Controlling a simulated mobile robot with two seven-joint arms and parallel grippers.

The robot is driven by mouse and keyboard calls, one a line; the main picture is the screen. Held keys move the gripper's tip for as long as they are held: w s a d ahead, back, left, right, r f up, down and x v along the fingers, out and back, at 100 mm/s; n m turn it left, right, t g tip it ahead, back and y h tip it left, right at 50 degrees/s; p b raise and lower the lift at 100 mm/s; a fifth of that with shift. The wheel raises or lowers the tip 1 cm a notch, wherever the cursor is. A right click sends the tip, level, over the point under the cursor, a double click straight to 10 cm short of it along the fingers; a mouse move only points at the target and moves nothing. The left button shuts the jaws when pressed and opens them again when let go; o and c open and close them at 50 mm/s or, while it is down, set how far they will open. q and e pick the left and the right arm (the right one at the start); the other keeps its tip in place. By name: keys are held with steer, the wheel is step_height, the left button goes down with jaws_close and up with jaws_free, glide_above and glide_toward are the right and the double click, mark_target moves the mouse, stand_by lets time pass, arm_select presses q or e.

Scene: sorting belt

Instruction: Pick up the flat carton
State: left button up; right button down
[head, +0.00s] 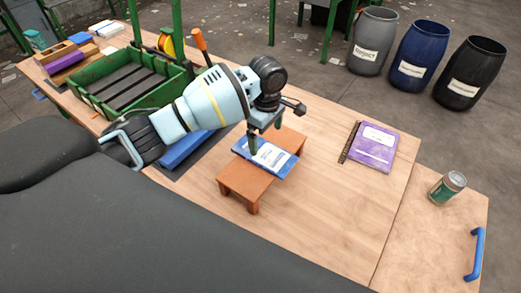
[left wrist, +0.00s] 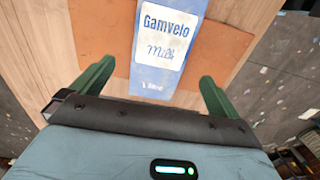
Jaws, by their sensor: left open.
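The flat carton (head: 268,157) is blue with a white label and lies on a small orange-brown stand (head: 244,183) on the table. In the left wrist view the carton (left wrist: 160,85) shows a label reading "Gamvelo Milk". My right gripper is not in view.
A green crate (head: 128,83) is at the left. The table (head: 330,195) is clear between stand and notebook.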

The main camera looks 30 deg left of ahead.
mark_target(264, 153)
arm_select(q)
steer(key=shift+w+f, duration=0.1)
steer(key=shift+f, duration=0.75)
steer(key=f, duration=0.5)
steer(key=shift+a+b, duration=0.3)
steer(key=shift+b, duration=0.1)
steer(key=c, duration=0.9)
